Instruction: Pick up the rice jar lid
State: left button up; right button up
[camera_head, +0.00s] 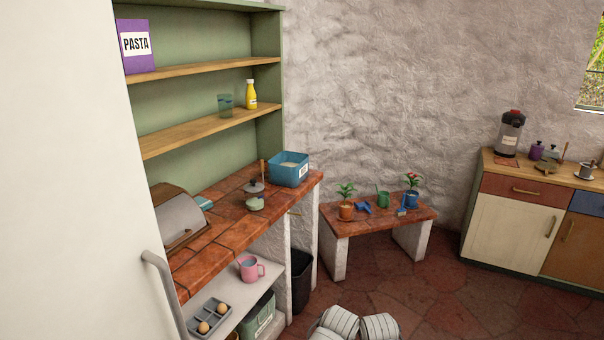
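A blue square container (289,174) with pale contents and a small white label stands open at the far end of the tiled counter. I cannot read the label, so I cannot tell if it is the rice jar. A flat teal piece (205,203) lies on the counter beside the bread box, partly hidden; it may be a lid, but I cannot tell. A small pale green pot (255,204) with a dark-topped lid (254,187) stands on the counter before the blue container.
A bread box (178,217) stands on the near counter (222,232). Shelves above hold a pasta box (136,46), glass (225,104) and yellow bottle (250,95). Below are a pink mug (250,269) and black bin (301,280). A low plant table (385,222) stands beyond.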

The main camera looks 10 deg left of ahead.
aim_at(253, 186)
jog(key=i, duration=0.85)
jog(key=i+u, duration=0.3)
jog(key=i+l+u, duration=0.1)
jog(key=i+u, duration=0.25)
jog(key=i+l+u, duration=0.1)
jog(key=u, duration=0.25)
jog(key=i+l+u, duration=0.15)
jog(key=u, duration=0.25)
jog(key=i+l+u, duration=0.1)
jog(key=u, duration=0.25)
